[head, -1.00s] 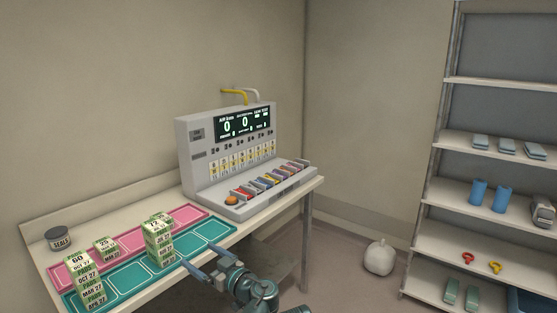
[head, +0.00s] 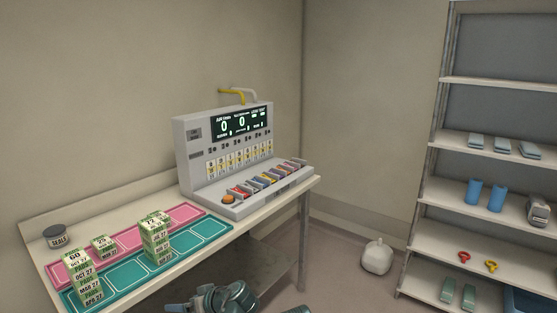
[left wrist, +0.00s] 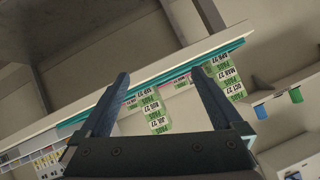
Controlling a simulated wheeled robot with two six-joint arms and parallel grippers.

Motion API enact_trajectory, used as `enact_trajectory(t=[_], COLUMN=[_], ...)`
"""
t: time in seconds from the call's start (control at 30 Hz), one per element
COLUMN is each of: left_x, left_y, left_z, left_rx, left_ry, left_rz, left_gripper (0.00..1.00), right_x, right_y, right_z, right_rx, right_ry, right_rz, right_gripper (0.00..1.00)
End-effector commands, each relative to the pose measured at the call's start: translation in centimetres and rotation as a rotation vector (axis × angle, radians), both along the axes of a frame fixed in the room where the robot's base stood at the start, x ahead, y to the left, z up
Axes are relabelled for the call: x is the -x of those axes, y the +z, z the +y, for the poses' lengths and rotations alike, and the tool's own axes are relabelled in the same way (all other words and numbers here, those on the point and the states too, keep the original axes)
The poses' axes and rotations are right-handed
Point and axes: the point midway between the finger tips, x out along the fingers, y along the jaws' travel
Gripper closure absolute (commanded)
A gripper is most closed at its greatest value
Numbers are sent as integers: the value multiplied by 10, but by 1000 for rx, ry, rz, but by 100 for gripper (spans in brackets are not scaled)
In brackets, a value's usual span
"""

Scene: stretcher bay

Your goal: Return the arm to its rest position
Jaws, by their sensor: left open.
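My left gripper (head: 185,307) is low at the bottom edge of the head view, below and in front of the bench's front edge. In the left wrist view its two dark fingers (left wrist: 160,95) stand wide apart with nothing between them touching. The finger tips reach toward the bench's edge and the stacked pad boxes (left wrist: 157,112), apart from them. My right gripper is in neither view.
The bench (head: 215,250) carries a teal tray (head: 205,230), a pink tray (head: 130,240), green-white box stacks (head: 155,240), a seals tin (head: 53,231) and a console (head: 215,170). A shelf rack (head: 470,200) stands right. A white bag (head: 377,257) lies on open floor.

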Motion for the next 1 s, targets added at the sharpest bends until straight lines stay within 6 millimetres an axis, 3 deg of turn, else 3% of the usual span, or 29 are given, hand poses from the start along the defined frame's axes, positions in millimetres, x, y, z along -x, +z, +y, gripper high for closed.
enact_trajectory(t=[0.2,0.4,0.77,1.0], left_x=[46,72,98,115], left_y=[-65,-92,-104,-84], left_z=[-11,-38,-81,-124], left_rx=[263,458,690,625], left_ry=[-145,-335,-646,-721], left_rz=[380,568,698,792], left_gripper=[0,0,0,0], right_x=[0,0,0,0], right_y=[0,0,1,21], right_z=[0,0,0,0], right_rx=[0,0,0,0], right_ry=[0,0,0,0], right_rz=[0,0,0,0], right_gripper=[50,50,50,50])
